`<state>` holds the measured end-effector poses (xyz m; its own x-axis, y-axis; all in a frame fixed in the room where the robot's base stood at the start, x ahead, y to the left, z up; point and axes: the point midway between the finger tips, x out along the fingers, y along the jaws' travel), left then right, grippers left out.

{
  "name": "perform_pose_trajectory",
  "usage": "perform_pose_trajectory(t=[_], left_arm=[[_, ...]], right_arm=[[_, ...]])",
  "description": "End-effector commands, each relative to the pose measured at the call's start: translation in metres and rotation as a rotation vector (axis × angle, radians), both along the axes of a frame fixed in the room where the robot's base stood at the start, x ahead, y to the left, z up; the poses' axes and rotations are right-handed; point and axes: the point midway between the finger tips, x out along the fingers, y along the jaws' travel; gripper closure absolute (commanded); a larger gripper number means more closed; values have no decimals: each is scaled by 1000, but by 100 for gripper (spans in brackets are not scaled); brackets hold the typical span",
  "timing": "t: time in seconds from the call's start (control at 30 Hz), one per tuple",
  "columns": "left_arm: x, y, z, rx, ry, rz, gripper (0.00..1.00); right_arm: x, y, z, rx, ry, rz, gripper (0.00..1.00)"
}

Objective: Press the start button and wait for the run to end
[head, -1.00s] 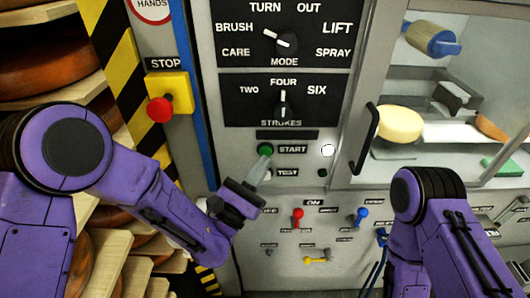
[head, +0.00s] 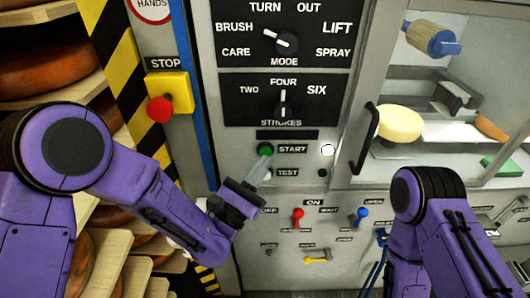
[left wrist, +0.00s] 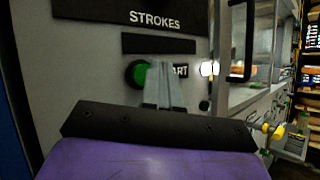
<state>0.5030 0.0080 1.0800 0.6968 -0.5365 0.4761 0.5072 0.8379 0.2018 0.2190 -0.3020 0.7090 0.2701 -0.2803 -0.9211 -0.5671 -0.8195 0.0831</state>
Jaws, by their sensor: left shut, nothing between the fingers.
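The green start button (head: 265,149) sits on the grey panel beside the START label. It also shows in the left wrist view (left wrist: 138,73), partly behind the fingers. My left gripper (head: 263,166) is shut and empty, its fingertips just below the start button in the head view. In the left wrist view the shut fingers (left wrist: 161,75) overlap the right side of the button; I cannot tell whether they touch it. A white round lamp (head: 328,150) is to the right of the START label. My right arm is at the lower right, and its gripper is out of view.
A red stop button (head: 160,109) on a yellow box is to the left. Mode knob (head: 286,43) and strokes knob (head: 283,109) are above. Red (head: 298,215) and blue (head: 361,214) levers are below.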

Motion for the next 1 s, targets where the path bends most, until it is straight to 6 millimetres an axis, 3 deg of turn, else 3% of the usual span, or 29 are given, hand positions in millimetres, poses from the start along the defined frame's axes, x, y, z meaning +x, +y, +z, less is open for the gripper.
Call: perform_pose_trajectory(t=[1.0], left_arm=[[9, 0, 0, 0, 0, 0, 100]], right_arm=[[0, 0, 2, 0, 0, 0, 100]])
